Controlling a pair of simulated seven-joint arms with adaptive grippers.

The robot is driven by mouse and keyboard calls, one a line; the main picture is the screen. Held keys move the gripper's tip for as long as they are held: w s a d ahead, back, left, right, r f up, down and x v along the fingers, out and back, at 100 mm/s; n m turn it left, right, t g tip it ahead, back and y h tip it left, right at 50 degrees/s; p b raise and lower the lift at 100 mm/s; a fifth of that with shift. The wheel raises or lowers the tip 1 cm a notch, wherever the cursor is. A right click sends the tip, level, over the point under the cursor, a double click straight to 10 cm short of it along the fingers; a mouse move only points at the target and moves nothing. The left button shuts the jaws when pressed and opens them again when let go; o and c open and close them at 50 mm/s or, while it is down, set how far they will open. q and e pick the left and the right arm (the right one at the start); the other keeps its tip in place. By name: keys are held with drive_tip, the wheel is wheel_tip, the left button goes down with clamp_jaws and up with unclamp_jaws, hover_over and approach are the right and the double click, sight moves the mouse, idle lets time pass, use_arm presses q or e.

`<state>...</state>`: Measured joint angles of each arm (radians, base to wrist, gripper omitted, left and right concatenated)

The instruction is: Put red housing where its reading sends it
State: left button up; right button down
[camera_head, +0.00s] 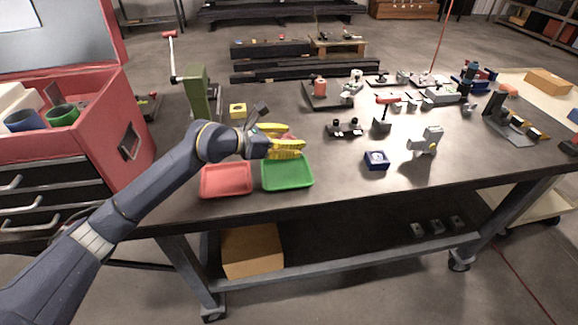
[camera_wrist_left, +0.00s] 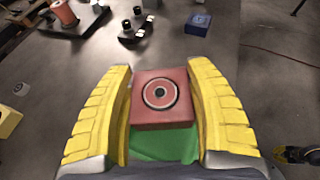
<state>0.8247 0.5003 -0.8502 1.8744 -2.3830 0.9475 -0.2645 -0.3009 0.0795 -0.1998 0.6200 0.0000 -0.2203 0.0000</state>
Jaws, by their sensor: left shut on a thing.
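In the head view the fingers mostly hide the housing. They are above the back part of the green tray (camera_head: 287,186), whose green floor (camera_wrist_left: 165,148) shows below the housing in the wrist view. The red tray (camera_head: 226,180) lies empty just left of the green one.
A blue housing (camera_head: 376,160) stands right of the trays, and a yellow one (camera_head: 238,110) stands behind them. A grey device (camera_head: 425,142) stands farther right. A green lever press (camera_head: 197,92) and a red tool chest (camera_head: 125,140) are at left. Bare table lies between the green tray and blue housing.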

sight(289, 174)
use_arm(q)
drive_tip(key=shift+f, duration=4.7)
drive_tip(key=o, duration=1.2)
drive_tip(key=shift+f, duration=0.2)
drive_tip(key=shift+r, duration=0.15)
drive_tip(key=v, duration=1.2)
